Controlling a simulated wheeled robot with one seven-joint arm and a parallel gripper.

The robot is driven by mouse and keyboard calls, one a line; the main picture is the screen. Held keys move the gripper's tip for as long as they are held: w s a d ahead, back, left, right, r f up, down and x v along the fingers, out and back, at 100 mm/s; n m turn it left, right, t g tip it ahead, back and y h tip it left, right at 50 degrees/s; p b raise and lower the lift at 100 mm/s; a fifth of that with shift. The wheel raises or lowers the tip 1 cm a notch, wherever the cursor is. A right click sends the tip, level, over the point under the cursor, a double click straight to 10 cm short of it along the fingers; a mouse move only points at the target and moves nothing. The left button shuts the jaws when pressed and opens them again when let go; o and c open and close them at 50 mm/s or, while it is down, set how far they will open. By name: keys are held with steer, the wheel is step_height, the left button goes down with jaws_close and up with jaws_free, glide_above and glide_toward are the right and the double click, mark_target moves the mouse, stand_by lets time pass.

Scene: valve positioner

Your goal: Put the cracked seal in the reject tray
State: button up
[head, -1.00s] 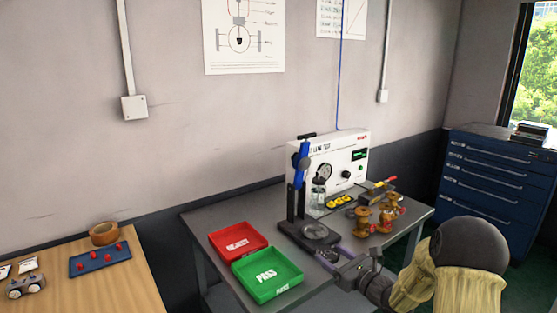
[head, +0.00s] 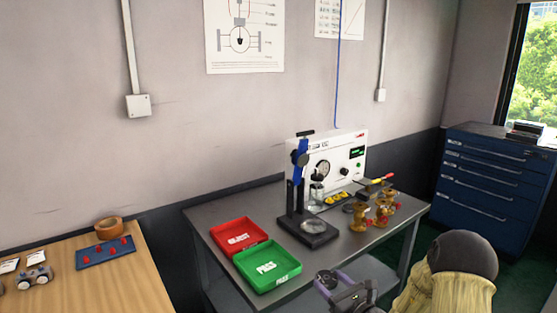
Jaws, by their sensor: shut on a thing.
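The reject tray (head: 225,232) is the open red tray at the left end of the grey bench, with white lettering on its floor. It looks empty. My gripper (head: 328,281) is in front of the bench's front edge, to the right of and nearer than both trays. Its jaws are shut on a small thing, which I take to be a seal. The thing is mostly hidden by the fingers, and no crack can be made out.
The green pass tray (head: 286,263) touches the red tray's near side. A press stand (head: 318,229), a white test unit (head: 343,155), a dark disc (head: 348,208) and brass valve bodies (head: 363,217) stand on the bench (head: 345,243). A wooden table (head: 110,285) is at left.

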steer(key=s+f+m+t+h, duration=0.2)
steer(key=s+f+m+h, duration=0.15)
steer(key=s+f, duration=0.4)
steer(key=s+m+h+p, duration=0.1)
steer(key=s+h+p, duration=0.1)
steer(key=p, duration=0.5)
steer(key=s+m+h+p, duration=0.1)
steer(key=s+h+p, duration=0.2)
steer(key=p, duration=0.5)
steer(key=shift+d+m+h+p, duration=0.1)
steer(key=shift+m+h+p, duration=0.15)
steer(key=shift+p, duration=0.05)
steer(key=shift+f, duration=0.15)
step_height(320, 180, up, 17)
steer(key=p, duration=1.7)
steer(key=shift+w, duration=0.15)
